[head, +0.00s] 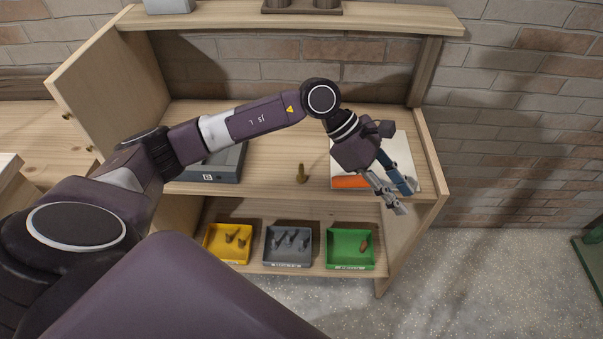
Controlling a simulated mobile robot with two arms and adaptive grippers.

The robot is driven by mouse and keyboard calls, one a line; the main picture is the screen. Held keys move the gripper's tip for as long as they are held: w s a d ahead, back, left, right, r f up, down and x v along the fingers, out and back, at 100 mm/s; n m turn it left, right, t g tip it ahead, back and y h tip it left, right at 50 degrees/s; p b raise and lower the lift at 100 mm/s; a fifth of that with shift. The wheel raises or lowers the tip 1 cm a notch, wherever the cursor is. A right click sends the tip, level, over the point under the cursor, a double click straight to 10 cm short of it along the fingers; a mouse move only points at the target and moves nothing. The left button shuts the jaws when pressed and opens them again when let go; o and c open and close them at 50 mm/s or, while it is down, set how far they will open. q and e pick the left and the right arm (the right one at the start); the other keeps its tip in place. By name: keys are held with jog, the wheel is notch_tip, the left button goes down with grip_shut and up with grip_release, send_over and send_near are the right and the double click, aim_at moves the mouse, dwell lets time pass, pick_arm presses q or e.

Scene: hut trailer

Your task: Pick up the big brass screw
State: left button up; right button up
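A brass screw (301,175) stands upright on the upper wooden shelf, near its front edge and the middle. It looks like the big brass screw. My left gripper (398,203) is to the right of it, over the right end of the shelf, clearly apart from it. Its grey fingers point down and right. A blue bar-like piece (398,178) lies alongside them; I cannot tell whether it is held, or how far apart the fingers are. My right gripper is not in view.
Below are a yellow tray (207,243) with brass screws, a grey tray (268,250) with grey screws and a green tray (345,258) with a brownish piece. A dark box (215,168) stands left. A white sheet (403,146) and orange piece (350,182) lie right.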

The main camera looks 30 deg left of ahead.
pick_arm(q)
jog(key=w+a+f+m+y, duration=0.15)
jog(key=a+y, duration=0.35)
jog(key=a, duration=0.9)
jog(key=g+y, duration=0.1)
jog(key=y, duration=0.3)
send_over(301, 163)
jog(key=shift+s+a+r+n, duration=0.1)
jog(key=shift+a+r+n, duration=0.15)
jog(key=shift+n, duration=0.1)
jog(key=f+p, duration=0.1)
jog(key=f, duration=0.1)
jog(key=f+p, duration=0.1)
jog(key=f, duration=0.1)
jog(key=f+p, duration=0.1)
jog(key=f, duration=0.1)
jog(key=shift+d+f, duration=0.25)
jog(key=shift+f, duration=0.6)
grip_shut()
